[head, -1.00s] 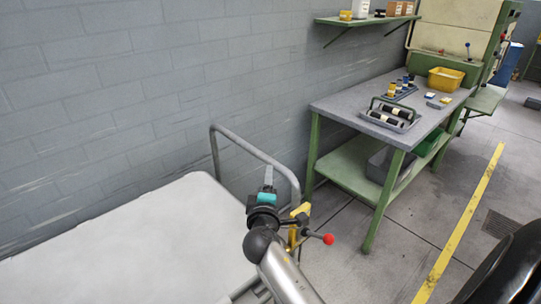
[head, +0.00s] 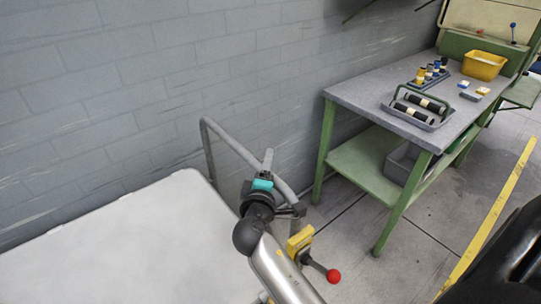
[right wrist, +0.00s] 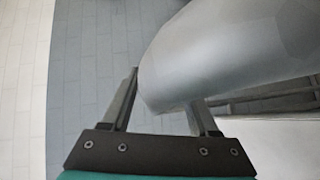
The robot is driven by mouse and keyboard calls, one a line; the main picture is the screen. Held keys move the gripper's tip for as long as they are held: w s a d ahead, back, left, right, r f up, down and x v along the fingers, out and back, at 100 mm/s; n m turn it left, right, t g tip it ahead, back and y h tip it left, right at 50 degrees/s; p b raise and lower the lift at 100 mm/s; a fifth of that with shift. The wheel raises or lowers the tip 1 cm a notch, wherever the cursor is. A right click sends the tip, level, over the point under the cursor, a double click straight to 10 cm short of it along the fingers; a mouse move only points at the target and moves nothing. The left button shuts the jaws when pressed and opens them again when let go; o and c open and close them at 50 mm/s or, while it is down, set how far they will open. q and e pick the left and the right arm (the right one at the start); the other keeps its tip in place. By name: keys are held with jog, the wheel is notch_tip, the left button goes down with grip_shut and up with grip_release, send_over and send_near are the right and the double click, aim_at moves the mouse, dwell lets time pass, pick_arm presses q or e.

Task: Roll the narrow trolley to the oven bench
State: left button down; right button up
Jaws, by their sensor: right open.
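The trolley (head: 110,245) has a pale flat deck in the lower left of the head view. A grey tube handle (head: 235,148) rises at its far right end. My right gripper (head: 267,160) is at this handle, its jaws open. In the right wrist view, a thick grey tube (right wrist: 220,55) passes over and between the spread fingers; contact is unclear. A green-legged bench with a grey top (head: 362,92) stands beyond the handle to the right; whether it is the oven bench is unclear. My left gripper is out of view.
A yellow block (head: 300,241) with a red-knobbed lever (head: 333,276) is beside my right wrist. The bench carries a roller tray (head: 425,118) and a yellow bin (head: 484,65). A grey wall (head: 110,90) runs behind. Bare floor with a yellow line (head: 500,205) lies right.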

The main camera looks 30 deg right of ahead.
jog(key=shift+w+d, duration=0.2)
jog(key=shift+w, duration=0.05)
grip_shut()
dwell(0.5)
dwell(0.9)
